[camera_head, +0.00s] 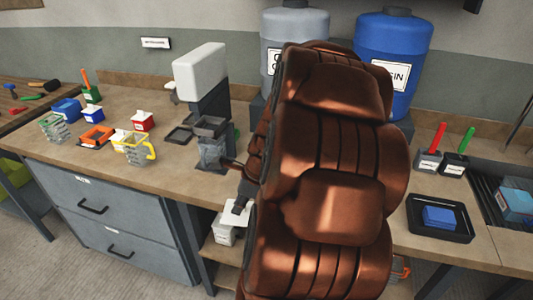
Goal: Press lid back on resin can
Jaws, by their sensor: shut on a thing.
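My brown arm fills the middle of the view and hides much of the bench behind it. My gripper (239,208) shows only in part, as dark pieces at the arm's left edge, by the bench's front edge. It appears shut on a flat white piece (234,218); I cannot tell whether this is the lid. A small grey container (225,236) with a pale label is just below, over a lower shelf; I cannot tell whether it is the resin can or whether the white piece touches it.
A white-topped machine (201,70) stands on the bench (180,178), left of my arm. Small coloured boxes, including a red one (143,121), are farther left. Blue (393,60) and grey drums (293,27) stand behind. A black tray (440,218) holds a blue block (439,216) at right.

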